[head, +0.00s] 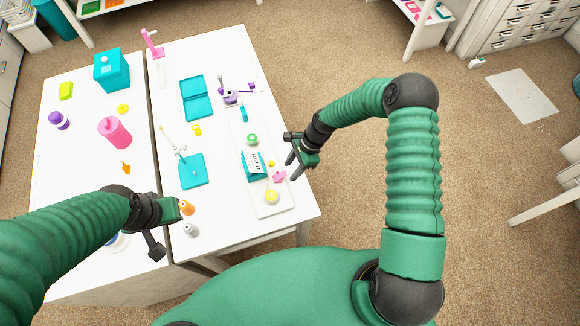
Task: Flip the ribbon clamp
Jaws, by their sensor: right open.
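I cannot tell for certain which piece is the ribbon clamp. A purple piece with small arms (233,96) at the far end of a long white board (241,142) may be it. A teal box with a marked white face (254,166), a green round piece (252,140), a pink piece (279,177) and a yellow round piece (271,196) are on the same board. My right gripper (293,155) is open and empty by the board's right edge, near the teal box. My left gripper (172,232) hangs over the near table edge, its fingers apart and empty.
A teal folding case (195,97) and a thin white stand on a teal base (192,172) are left of the board. A pink bottle (115,132) and teal box (111,70) stand on the left table. Small orange and grey bottles stand near my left gripper.

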